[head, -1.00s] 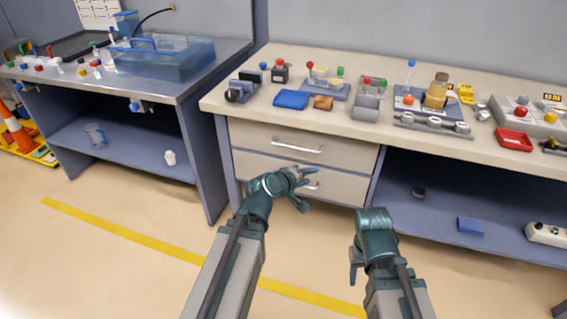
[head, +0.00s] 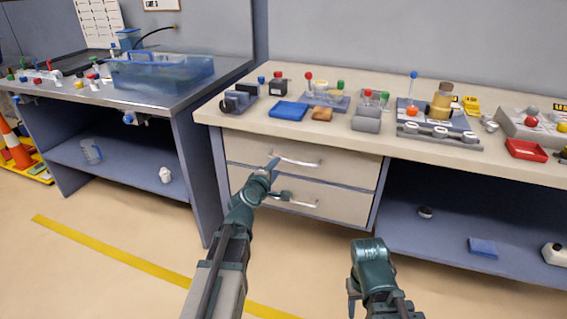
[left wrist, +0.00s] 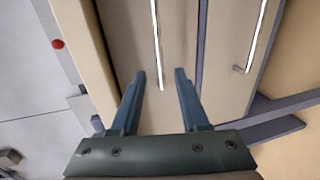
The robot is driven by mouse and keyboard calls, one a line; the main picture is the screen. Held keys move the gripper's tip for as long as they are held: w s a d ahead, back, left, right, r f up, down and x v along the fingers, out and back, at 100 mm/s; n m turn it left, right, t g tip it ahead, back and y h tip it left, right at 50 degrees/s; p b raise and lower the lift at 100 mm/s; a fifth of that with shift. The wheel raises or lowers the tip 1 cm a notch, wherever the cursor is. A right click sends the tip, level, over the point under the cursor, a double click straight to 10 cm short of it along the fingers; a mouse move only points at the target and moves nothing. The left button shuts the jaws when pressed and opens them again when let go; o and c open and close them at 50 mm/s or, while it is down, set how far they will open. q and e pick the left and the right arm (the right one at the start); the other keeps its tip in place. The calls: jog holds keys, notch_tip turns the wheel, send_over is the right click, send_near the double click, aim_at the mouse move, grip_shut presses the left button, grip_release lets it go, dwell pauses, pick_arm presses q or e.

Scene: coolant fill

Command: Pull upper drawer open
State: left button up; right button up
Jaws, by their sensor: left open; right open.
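The upper drawer (head: 350,173) is cream-coloured and closed under the right-hand counter. Its silver bar handle (head: 297,162) runs across its front. My left gripper (head: 279,180) is open and empty in front of the drawers, near the left end of this handle. In the left wrist view the upper handle (left wrist: 157,45) shows as an upright bar, with its lower end in line with the gap between my open fingers (left wrist: 159,88). I cannot tell the remaining distance or any contact. My right gripper (head: 353,297) is open and empty, low and away from the drawers.
The closed lower drawer (head: 340,204) has a similar handle (head: 300,204), which also shows in the left wrist view (left wrist: 255,40). The worktop (head: 340,129) above juts over the drawers and carries several fixtures. Open floor lies in front of the cabinet.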

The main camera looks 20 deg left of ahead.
aim_at(283, 160)
pick_arm(q)
jog(key=b+x, duration=0.1)
jog(key=x, duration=0.7)
jog(key=shift+c, duration=0.3)
grip_shut()
dwell(1.0)
